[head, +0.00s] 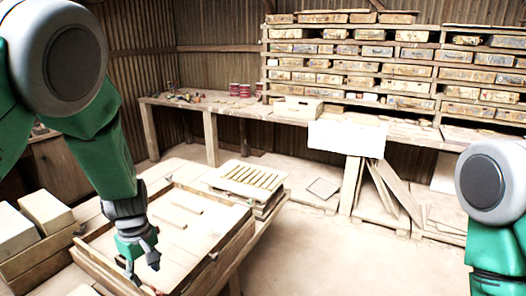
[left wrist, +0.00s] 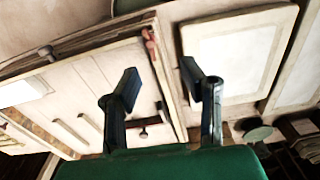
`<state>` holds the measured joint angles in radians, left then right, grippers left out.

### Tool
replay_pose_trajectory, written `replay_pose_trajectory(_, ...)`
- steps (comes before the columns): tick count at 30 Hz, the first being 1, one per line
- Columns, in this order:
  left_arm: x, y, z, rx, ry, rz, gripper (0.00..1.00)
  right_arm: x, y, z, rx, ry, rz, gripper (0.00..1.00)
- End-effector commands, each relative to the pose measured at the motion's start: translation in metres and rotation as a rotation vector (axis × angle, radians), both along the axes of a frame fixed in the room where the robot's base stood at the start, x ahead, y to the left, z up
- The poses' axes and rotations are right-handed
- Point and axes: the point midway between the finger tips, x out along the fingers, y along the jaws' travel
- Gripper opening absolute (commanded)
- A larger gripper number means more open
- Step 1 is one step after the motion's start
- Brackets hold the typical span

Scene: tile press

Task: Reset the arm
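My left gripper (head: 143,262) hangs pointing down over the left part of the wooden tray (head: 215,262) on the table. In the left wrist view its two dark fingers (left wrist: 162,88) stand apart with nothing between them. My right arm shows only as a grey joint and a green link at the right edge of the head view. Its gripper is out of the frame.
Small strips (head: 187,209) lie in the tray. A slatted rack (head: 247,181) stands behind it on the table. Pale blocks (head: 46,212) sit at the left. A long workbench (head: 205,101) and shelves of boxes (head: 350,63) line the back. Open floor (head: 300,255) lies right of the table.

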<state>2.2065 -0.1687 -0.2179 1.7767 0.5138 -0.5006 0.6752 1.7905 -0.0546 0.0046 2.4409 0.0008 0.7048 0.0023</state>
Motion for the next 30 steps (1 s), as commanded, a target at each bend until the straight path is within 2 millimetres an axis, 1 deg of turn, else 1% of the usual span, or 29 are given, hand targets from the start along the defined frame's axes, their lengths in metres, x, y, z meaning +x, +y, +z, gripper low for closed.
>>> replay_pose_trajectory(1, -0.017, 0.004, -0.032, 0.019, 0.021, -0.042, 0.36, 0.000, 0.000, -0.013, 0.000, 0.001, 0.000, 0.40)
replay_pose_trajectory(2, -0.027, 0.007, -0.049, 0.034, 0.029, -0.077, 0.36, 0.000, 0.000, -0.020, 0.000, 0.001, 0.000, 0.40)
replay_pose_trajectory(3, -0.043, 0.011, -0.074, 0.055, 0.040, -0.136, 0.36, -0.001, 0.000, -0.028, 0.000, 0.001, 0.000, 0.40)
replay_pose_trajectory(5, -0.071, 0.016, -0.113, 0.085, 0.055, -0.242, 0.36, -0.001, 0.000, -0.043, 0.000, 0.001, 0.000, 0.40)
replay_pose_trajectory(6, -0.091, 0.017, -0.138, 0.100, 0.067, -0.323, 0.36, -0.001, 0.000, -0.053, 0.000, 0.001, 0.000, 0.40)
replay_pose_trajectory(8, -0.122, 0.018, -0.174, 0.115, 0.079, -0.448, 0.36, -0.001, 0.000, -0.068, 0.000, 0.001, 0.000, 0.40)
replay_pose_trajectory(9, -0.144, 0.016, -0.196, 0.118, 0.084, -0.538, 0.36, -0.001, 0.000, -0.078, 0.000, 0.001, 0.000, 0.40)
replay_pose_trajectory(11, -0.177, 0.011, -0.225, 0.113, 0.086, -0.675, 0.36, -0.001, 0.000, -0.093, 0.000, 0.001, 0.000, 0.40)
replay_pose_trajectory(12, -0.198, 0.006, -0.242, 0.104, 0.082, -0.764, 0.36, -0.001, 0.000, -0.103, 0.000, 0.001, 0.000, 0.40)
replay_pose_trajectory(13, -0.213, 0.002, -0.252, 0.094, 0.076, -0.827, 0.36, -0.001, 0.000, -0.109, 0.000, 0.001, 0.000, 0.40)
replay_pose_trajectory(15, -0.243, -0.010, -0.271, 0.067, 0.057, -0.959, 0.36, -0.001, 0.000, -0.123, 0.000, 0.001, 0.000, 0.40)
replay_pose_trajectory(16, -0.254, -0.015, -0.276, 0.054, 0.045, -1.005, 0.36, -0.001, 0.000, -0.127, 0.000, 0.001, 0.000, 0.40)
replay_pose_trajectory(18, -0.273, -0.025, -0.284, 0.030, 0.021, -1.089, 0.36, -0.001, 0.000, -0.135, 0.000, 0.001, 0.000, 0.40)
replay_pose_trajectory(20, -0.284, -0.032, -0.286, 0.014, 0.003, -1.138, 0.36, -0.001, 0.000, -0.138, 0.000, 0.001, 0.000, 0.40)
replay_pose_trajectory(22, -0.290, -0.037, -0.287, 0.004, -0.013, -1.170, 0.36, -0.001, 0.000, -0.140, 0.000, 0.001, 0.000, 0.40)
replay_pose_trajectory(24, -0.293, -0.039, -0.286, 0.001, -0.020, -1.185, 0.36, -0.001, 0.000, -0.140, 0.000, 0.001, 0.000, 0.40)
replay_pose_trajectory(30, -0.292, -0.038, -0.285, 0.002, -0.022, -1.186, 0.36, -0.001, 0.000, -0.138, 0.000, 0.000, 0.000, 0.40)
